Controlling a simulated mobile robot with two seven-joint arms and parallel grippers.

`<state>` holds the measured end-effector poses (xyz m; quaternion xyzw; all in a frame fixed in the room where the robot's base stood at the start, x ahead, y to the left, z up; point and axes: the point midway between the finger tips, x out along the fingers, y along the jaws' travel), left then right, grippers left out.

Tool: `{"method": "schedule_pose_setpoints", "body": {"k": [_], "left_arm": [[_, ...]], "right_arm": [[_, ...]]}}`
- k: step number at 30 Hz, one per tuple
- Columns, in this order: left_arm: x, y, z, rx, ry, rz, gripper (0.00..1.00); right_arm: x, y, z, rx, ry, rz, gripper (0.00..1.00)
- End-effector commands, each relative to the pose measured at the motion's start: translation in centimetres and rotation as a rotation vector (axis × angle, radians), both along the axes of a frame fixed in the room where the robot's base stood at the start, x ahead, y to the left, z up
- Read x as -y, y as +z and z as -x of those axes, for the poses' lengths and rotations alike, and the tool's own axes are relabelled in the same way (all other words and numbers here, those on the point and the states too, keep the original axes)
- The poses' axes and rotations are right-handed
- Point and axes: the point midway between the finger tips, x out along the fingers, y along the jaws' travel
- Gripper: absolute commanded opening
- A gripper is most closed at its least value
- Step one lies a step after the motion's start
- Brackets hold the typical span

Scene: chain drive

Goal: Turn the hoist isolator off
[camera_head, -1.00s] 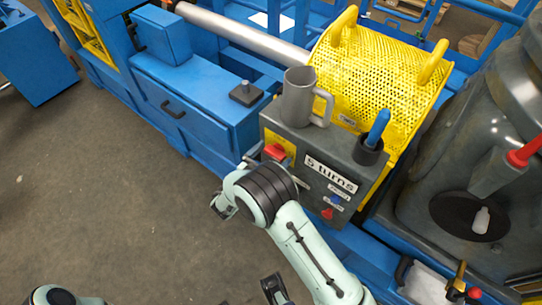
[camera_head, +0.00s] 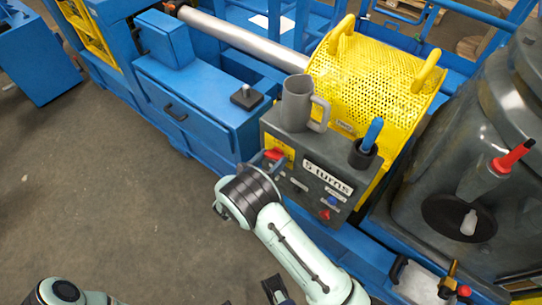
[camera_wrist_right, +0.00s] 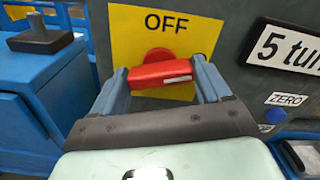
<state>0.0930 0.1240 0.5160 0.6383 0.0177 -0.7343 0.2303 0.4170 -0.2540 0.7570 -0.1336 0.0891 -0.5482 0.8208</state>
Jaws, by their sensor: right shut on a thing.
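The isolator is a red bar handle on a yellow plate marked OFF, on the front of the grey control box. In the right wrist view the handle (camera_wrist_right: 163,74) lies nearly level, its right end slightly higher, just under the word OFF. My right gripper (camera_wrist_right: 165,82) has its two blue fingers at the ends of the handle and is shut on it. In the head view the handle (camera_head: 274,154) shows just beyond my right gripper (camera_head: 262,160), which partly hides the plate. My left gripper (camera_head: 250,297) shows only as two dark fingertips, apart, at the bottom edge.
A grey mug (camera_head: 296,103) and a cup with a blue-handled tool (camera_head: 364,152) stand on the control box (camera_head: 330,150). A "5 turns" label, a ZERO label and small knobs are right of the handle. A yellow perforated guard (camera_head: 370,80) rises behind. Open floor lies left.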

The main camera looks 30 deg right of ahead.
Motion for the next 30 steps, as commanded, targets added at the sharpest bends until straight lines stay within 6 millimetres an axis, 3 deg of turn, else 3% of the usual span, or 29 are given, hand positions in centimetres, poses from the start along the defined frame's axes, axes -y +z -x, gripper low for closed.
{"method": "schedule_pose_setpoints", "body": {"k": [8, 30], "left_arm": [[0.0, 2.8, 0.7, -0.037, -0.008, 0.006, 0.43], [0.0, 10.3, -2.6, 0.004, -0.008, 0.005, 0.43]], "right_arm": [[0.1, 0.5, -0.2, -0.240, -0.001, 0.104, 0.46], [0.1, 0.5, -0.4, -0.876, -0.003, 0.371, 0.46]]}}
